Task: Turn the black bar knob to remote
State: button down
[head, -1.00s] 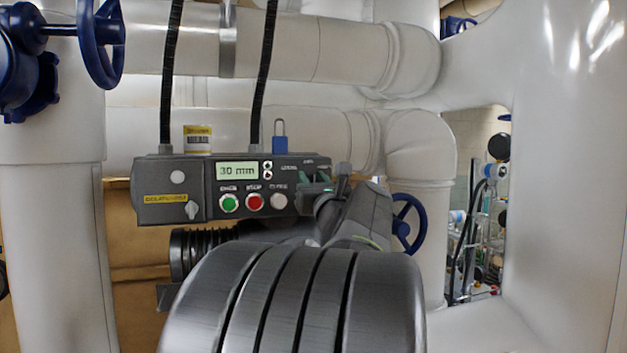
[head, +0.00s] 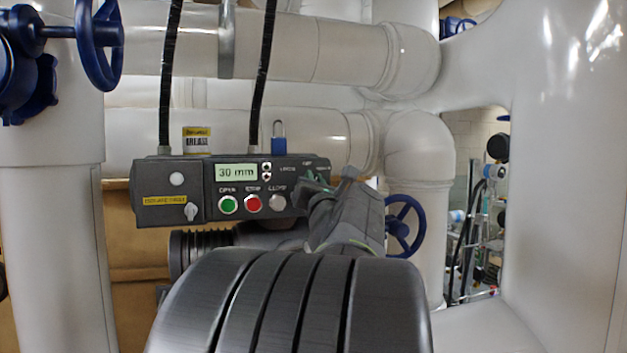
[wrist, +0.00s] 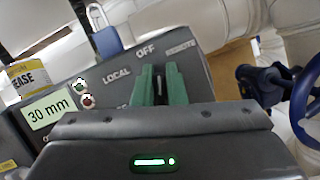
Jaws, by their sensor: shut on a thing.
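The black bar knob (wrist: 161,84) is on the right part of the grey control box (head: 150,205). In the wrist view it shows as a dark strip between the two green fingers of my gripper (wrist: 160,88), which is shut on it. The knob's base is hidden by the gripper body. The labels LOCAL (wrist: 117,77), OFF (wrist: 146,50) and REMOTE (wrist: 180,47) lie around the knob. The bar's visible end seems to point between OFF and REMOTE. In the head view my gripper (head: 317,183) covers the knob.
The box has a 30 mm display (head: 237,172), a green button (head: 228,205), a red button (head: 253,203) and a small grey switch (head: 191,212). A blue padlock (head: 279,143) stands behind its top. A blue handwheel (head: 405,227) and white pipes are close on the right.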

jog(key=m+h, duration=0.1)
jog(key=m, duration=0.1)
jog(key=m+h+p, duration=0.1)
jog(key=m, duration=0.1)
jog(key=m+h+p, duration=0.1)
jog(key=m, duration=0.1)
jog(key=shift+w+d+f+g, duration=0.15)
jog(key=shift+d+f+g, duration=0.05)
jog(key=shift+f+g, duration=0.2)
jog(key=shift+d+f+m+g+h+p, duration=0.1)
jog(key=shift+m+g+h+p, duration=0.3)
jog(key=shift+m, duration=0.75)
jog(key=shift+f+m+g+h+p, duration=0.1)
jog(key=shift+m+h+p, duration=0.3)
jog(key=shift+m+p, duration=0.55)
jog(key=shift+m, duration=0.4)
jog(key=c, duration=1.5)
grip_release()
jog(key=shift+r, duration=0.1)
